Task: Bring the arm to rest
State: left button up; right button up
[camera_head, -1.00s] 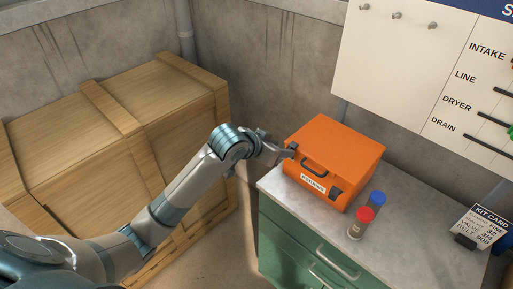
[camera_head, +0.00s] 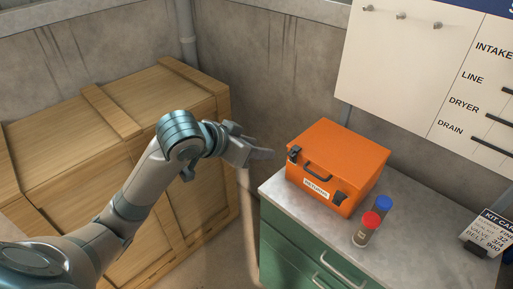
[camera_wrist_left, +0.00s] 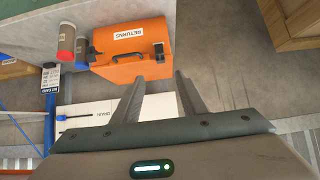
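My left gripper (camera_head: 264,154) is in the air to the left of the orange case, clear of it. In the left wrist view its two fingers (camera_wrist_left: 160,77) are apart with nothing between them. The orange case (camera_head: 345,158) stands closed on the grey cabinet top, with a dark handle, two dark latches and a "RETURNS" label. It also shows upside down in the left wrist view (camera_wrist_left: 120,38), beyond the fingertips. My left arm is bent, coming in from the lower left. My right gripper is not in view.
A red-capped tube (camera_head: 364,232) and a blue-capped tube (camera_head: 383,206) stand beside the case on the green cabinet (camera_head: 430,245). A large wooden crate (camera_head: 60,145) fills the left. A kit card (camera_head: 490,230) stands at the right. A white board (camera_head: 400,65) hangs behind.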

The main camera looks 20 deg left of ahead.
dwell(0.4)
pick_arm(q)
jog(key=s+d+f+g, duration=0.15)
jog(key=s+f, duration=0.35)
jog(key=f, duration=0.6)
jog(key=s+a+f+n+g+y, duration=0.1)
jog(key=s+f+g+y, duration=0.1)
jog(key=s+f, duration=0.9)
jog(key=s+f+n+g+y, duration=0.1)
jog(key=s+f+g, duration=0.2)
jog(key=s+f, duration=0.85)
jog(key=s+f+b, duration=0.3)
jog(key=f+b, duration=0.3)
jog(key=f, duration=2.5)
jog(key=s+a+f+g+b, duration=0.1)
jog(key=s+f+b, duration=0.1)
jog(key=s+f, duration=0.7)
jog(key=s+a+f+g+b, duration=0.1)
jog(key=s+a+f+b, duration=0.1)
jog(key=s+f, duration=0.7)
notch_tip(320, 180, down, 6)
jog(key=shift+s+r+y+b, duration=0.1)
jog(key=shift+s+y+b, duration=0.25)
jog(key=shift+b, duration=0.2)
